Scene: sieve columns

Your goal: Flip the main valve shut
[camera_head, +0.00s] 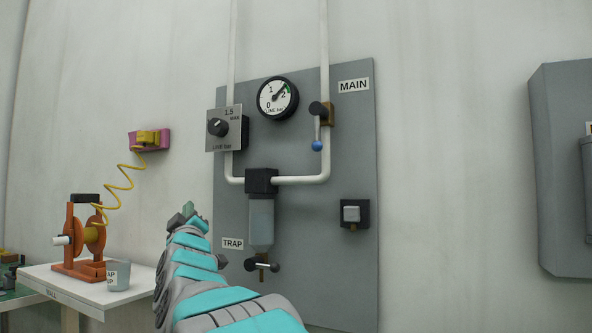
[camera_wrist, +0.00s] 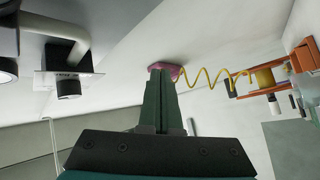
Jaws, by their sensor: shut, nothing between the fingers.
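The main valve (camera_head: 328,113) is a brass body with a black hub on the right-hand white pipe, beside the MAIN label (camera_head: 353,86). Its lever (camera_head: 317,130) hangs almost straight down along the pipe and ends in a blue ball (camera_head: 317,146). My gripper (camera_head: 188,210) is left of the grey panel in the head view, lower than the valve and well apart from it. In the wrist view its dark green fingers (camera_wrist: 160,80) are together and empty, in front of a pink wall block (camera_wrist: 168,70). The main valve does not clearly show in the wrist view.
The grey panel (camera_head: 350,270) carries a gauge (camera_head: 277,98) reading near 2, a regulator knob (camera_head: 218,127), a trap (camera_head: 261,220) with a drain lever (camera_head: 262,266) and a switch (camera_head: 352,214). A bench (camera_head: 90,285) with an orange reel stands left. A grey cabinet (camera_head: 565,170) hangs right.

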